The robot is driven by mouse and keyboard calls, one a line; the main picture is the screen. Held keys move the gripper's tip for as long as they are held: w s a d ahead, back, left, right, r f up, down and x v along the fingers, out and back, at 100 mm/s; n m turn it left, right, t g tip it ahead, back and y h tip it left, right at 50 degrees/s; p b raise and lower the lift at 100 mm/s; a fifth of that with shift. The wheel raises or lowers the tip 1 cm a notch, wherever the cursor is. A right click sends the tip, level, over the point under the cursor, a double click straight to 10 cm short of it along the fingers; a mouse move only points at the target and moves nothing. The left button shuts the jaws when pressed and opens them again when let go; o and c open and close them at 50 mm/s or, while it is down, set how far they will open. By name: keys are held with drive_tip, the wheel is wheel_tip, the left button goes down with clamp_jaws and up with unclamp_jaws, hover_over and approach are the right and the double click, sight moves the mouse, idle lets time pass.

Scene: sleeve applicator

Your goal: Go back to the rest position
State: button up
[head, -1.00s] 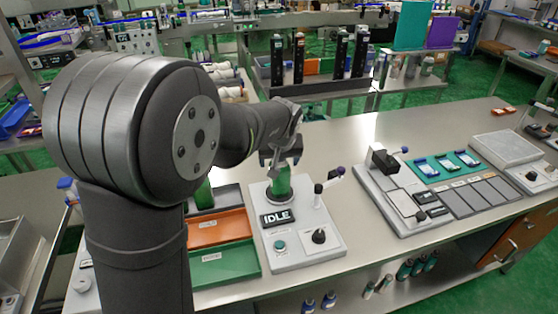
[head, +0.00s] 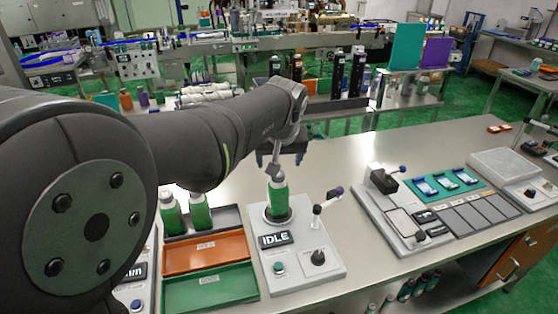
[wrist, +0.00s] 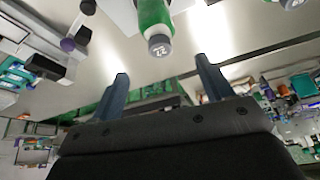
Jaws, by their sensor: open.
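My gripper (head: 278,162) is above and behind the sleeve applicator (head: 302,250), its jaws apart. In the wrist view my gripper (wrist: 164,85) shows two blue fingers wide apart with nothing between them. A green-sleeved bottle (head: 278,192) with a grey cap stands upright in the applicator's round holder. The applicator's display (head: 275,239) reads IDLE.
Two green-sleeved bottles (head: 200,210) stand in the grey tray at left. An orange tray (head: 205,252) and a green tray (head: 210,288) lie in front. A lever (head: 328,200) rises right of the bottle. A second station (head: 400,215) is further right. Bare bench lies between.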

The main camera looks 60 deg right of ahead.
sight(277, 179)
drive_tip(key=x, duration=1.1)
drive_tip(key=shift+w+d+f, duration=0.1)
drive_tip(key=shift+w+f, duration=0.05)
drive_tip(key=shift+f, duration=0.2)
drive_tip(key=shift+w+d, duration=0.1)
drive_tip(key=shift+d, duration=0.05)
drive_tip(key=shift+r, duration=1.7)
